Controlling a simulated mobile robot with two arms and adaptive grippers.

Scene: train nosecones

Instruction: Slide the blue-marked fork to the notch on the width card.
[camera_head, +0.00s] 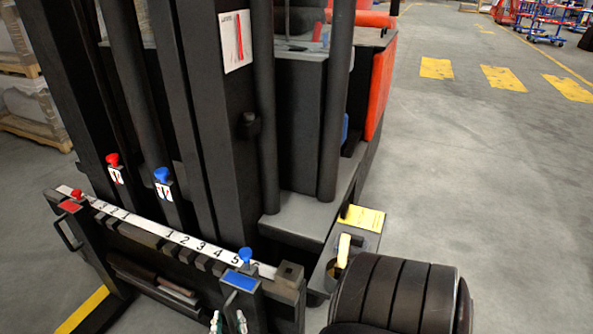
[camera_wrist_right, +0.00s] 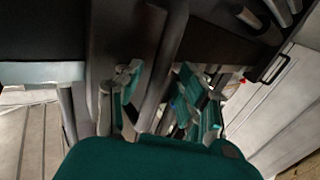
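The blue-marked fork (camera_head: 240,281) hangs at the right end of the fork carriage, with a blue label and a blue knob (camera_head: 245,254) on top, near number 6 of the white number strip (camera_head: 193,243). A yellow card (camera_head: 362,218) with small print lies on the truck to the right; its text is unreadable. My right gripper (camera_head: 228,322) is at the bottom edge, in front of the blue-marked fork. Its green-padded fingers stand apart. In the right wrist view the gripper (camera_wrist_right: 162,98) has a dark grey bar between its fingers; contact is unclear. My left gripper is out of view.
The red-marked fork (camera_head: 70,207) with a black loop handle is at the carriage's left end. Red (camera_head: 112,160) and blue (camera_head: 161,174) knobs sit on the mast. A white card (camera_head: 236,41) is higher up. Open floor (camera_head: 500,190) lies right.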

